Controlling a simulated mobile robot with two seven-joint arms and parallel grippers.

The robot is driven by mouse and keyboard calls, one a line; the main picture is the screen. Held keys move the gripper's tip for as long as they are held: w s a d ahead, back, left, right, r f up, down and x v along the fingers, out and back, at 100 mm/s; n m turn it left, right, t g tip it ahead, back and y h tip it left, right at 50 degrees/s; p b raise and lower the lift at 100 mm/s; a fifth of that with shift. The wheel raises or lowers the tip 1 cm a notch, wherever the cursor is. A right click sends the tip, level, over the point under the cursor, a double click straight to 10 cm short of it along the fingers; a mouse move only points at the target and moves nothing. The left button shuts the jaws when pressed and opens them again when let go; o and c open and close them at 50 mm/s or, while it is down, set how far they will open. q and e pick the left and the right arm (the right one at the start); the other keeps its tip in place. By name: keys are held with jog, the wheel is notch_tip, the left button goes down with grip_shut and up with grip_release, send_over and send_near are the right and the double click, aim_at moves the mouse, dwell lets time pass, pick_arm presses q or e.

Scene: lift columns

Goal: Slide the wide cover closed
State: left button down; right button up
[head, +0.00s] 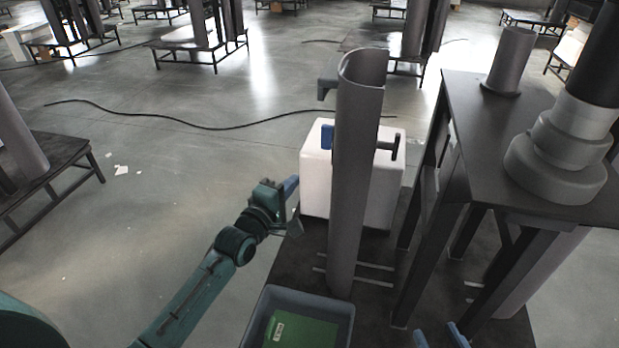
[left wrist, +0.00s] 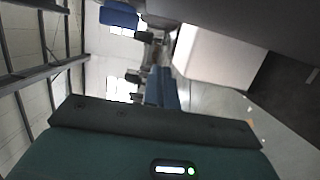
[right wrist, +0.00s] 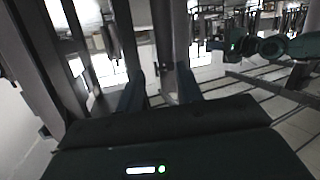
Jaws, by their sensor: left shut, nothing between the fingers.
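A tall grey curved shell (head: 357,190), open at the top, stands upright on the dark platform; it looks like the wide cover. A blue block (head: 327,137) shows at its left edge and a dark handle (head: 393,147) at its right. My left gripper (head: 291,187) is shut and empty, left of the shell and apart from it. Its closed blue fingers also show in the left wrist view (left wrist: 162,88). My right gripper (head: 438,338) is at the bottom edge, only its blue fingertips in view. In the right wrist view its fingers (right wrist: 160,92) stand apart with nothing clearly between them.
A white box (head: 315,175) stands behind the shell. A grey bin (head: 258,310) with a green item (head: 300,330) sits in front. A dark table (head: 560,130) with a stepped grey cylinder (head: 555,160) stands to the right. The floor at left is mostly open, with a black cable (head: 190,124).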

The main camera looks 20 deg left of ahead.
pick_arm(q)
jog(key=w+d+b, duration=0.3)
jog(key=w+d, duration=0.3)
jog(key=w, duration=0.2)
jog(key=shift+w, duration=0.3)
pick_arm(e)
jog(key=t+y, duration=0.1)
jog(key=a+n+t, duration=0.1)
jog(key=shift+w+r+t+y, duration=0.2)
jog(key=shift+t+y, duration=0.1)
jog(key=shift+y, duration=0.1)
pick_arm(q)
jog(key=shift+d, duration=0.1)
